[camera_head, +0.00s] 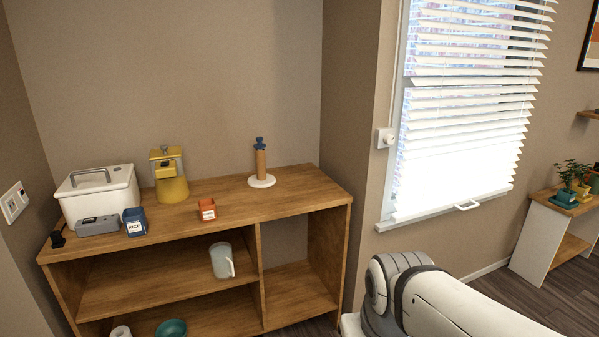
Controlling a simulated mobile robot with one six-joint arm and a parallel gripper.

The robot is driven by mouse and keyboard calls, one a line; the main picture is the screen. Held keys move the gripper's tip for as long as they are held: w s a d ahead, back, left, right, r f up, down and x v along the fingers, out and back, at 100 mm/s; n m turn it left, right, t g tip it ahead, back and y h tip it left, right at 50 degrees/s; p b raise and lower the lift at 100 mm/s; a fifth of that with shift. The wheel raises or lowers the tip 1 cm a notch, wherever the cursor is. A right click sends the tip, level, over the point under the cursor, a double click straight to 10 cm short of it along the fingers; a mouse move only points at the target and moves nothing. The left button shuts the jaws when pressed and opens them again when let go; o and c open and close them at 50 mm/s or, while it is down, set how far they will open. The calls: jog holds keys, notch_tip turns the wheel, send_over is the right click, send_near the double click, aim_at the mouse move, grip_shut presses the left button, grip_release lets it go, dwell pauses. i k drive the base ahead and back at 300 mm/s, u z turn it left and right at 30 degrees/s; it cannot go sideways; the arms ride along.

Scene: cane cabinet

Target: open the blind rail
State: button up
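The white blind (470,110) hangs over the window on the right wall. Its slats are spaced apart and light comes between them. Its bottom rail (440,208) sits low, close to the window sill, with a small white handle (467,205) at its right part. A white box with a round knob (386,138) is on the wall left of the window. My white and grey arm (450,300) shows at the bottom right, below the blind. My gripper is outside the view.
A wooden cabinet (345,201) with open shelves stands left of the window. A side table with plants (541,235) is at the right. Dark floor shows between.

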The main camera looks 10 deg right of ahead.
aim_at(393, 218)
jog(key=i, duration=1.3)
jog(key=z, duration=2.6)
jog(key=i, duration=2)
jog(key=u, duration=1.4)
